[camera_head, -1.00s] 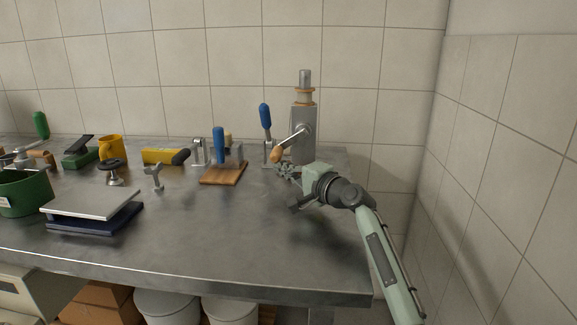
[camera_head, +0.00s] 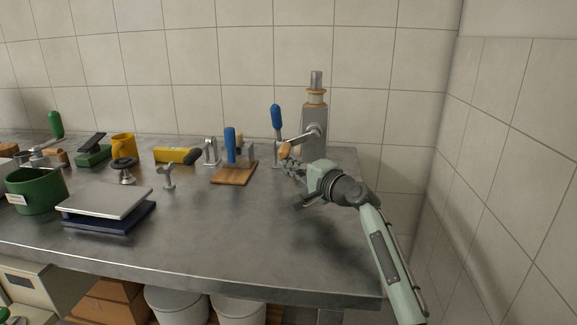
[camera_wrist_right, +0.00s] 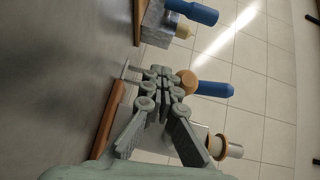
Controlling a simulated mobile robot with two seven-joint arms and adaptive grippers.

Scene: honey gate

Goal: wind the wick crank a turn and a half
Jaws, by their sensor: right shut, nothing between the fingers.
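The wick crank stands at the back right of the bench: a grey upright housing (camera_head: 314,140) with an orange-brown collar, and a metal crank arm (camera_head: 303,137) slanting down and left to a wooden knob (camera_head: 285,151). My right gripper (camera_head: 291,169) is just below and in front of the knob. Its fingers are shut and empty. In the right wrist view, the knob (camera_wrist_right: 187,81) shows beside the closed fingertips (camera_wrist_right: 161,73); whether they touch is unclear. The housing (camera_wrist_right: 192,146) is partly hidden behind the fingers there. My left gripper is out of view.
A blue-handled lever (camera_head: 277,118) stands close left of the crank. A wooden board (camera_head: 234,176) with a blue handle lies further left. A flat scale-like plate (camera_head: 107,201) and a green pot (camera_head: 37,190) are at the left. The bench's front right is clear.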

